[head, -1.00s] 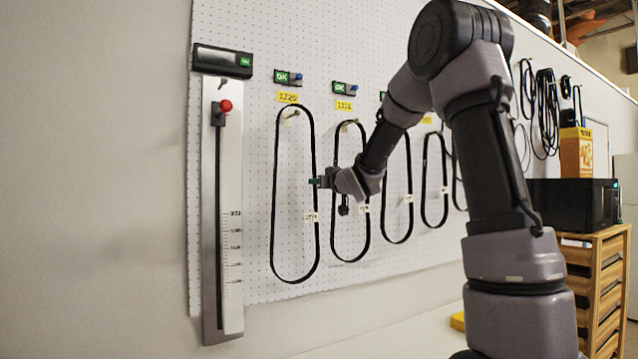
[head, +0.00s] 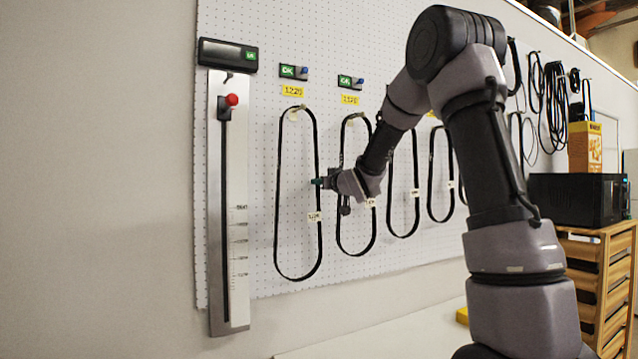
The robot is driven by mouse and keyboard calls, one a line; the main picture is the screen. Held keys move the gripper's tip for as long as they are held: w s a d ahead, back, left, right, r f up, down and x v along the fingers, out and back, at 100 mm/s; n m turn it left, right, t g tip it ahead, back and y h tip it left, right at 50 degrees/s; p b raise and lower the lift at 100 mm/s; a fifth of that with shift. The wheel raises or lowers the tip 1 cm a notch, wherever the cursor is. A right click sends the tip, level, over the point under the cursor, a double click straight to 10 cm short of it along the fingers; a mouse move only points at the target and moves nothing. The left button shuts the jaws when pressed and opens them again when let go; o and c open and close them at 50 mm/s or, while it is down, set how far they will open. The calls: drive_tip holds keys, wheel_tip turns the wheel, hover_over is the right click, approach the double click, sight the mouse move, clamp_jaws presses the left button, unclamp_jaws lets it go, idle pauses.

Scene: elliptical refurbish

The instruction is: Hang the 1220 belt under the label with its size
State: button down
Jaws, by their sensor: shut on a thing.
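A long black belt loop (head: 277,215) hangs on a peg at the left of the pegboard, below a yellow label (head: 293,91) that appears to read 1220. A small white tag (head: 314,216) sits on its right strand; its print is too small to read surely. My gripper (head: 320,181) is at that right strand, a little above the tag, and is shut on the belt. A green OK display (head: 294,72) is lit above the label. The contact between the fingers and the strand is small in view.
A second belt (head: 374,235) hangs close by on the right, partly behind my gripper, under its own label (head: 350,99) and OK display. Several more belts hang beyond. A measuring rail (head: 240,290) with a red knob (head: 232,100) stands left. A black box (head: 575,199) sits on a wooden drawer unit (head: 590,262).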

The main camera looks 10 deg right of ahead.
drive_tip(key=c, duration=1)
unclamp_jaws()
drive_tip(key=shift+o, duration=0.2)
drive_tip(key=s+d+f+m+g+h, duration=0.1)
drive_tip(key=s+d+m+g+h, duration=0.3)
drive_tip(key=s, duration=0.7)
drive_tip(key=s+d+f+m+h, duration=0.1)
drive_tip(key=s+d+m+h, duration=0.1)
drive_tip(key=s+d, duration=0.65)
drive_tip(key=s+a+f+m+g+y, duration=0.1)
drive_tip(key=s+a+f+g, duration=0.2)
drive_tip(key=s, duration=0.8)
drive_tip(key=s+a+f+m+g+y, duration=0.1)
drive_tip(key=s+a+f+g, duration=0.2)
drive_tip(key=s, duration=0.9)
drive_tip(key=shift+s+f+y, duration=0.2)
drive_tip(key=shift+s+y, duration=0.05)
drive_tip(key=shift+y, duration=0.05)
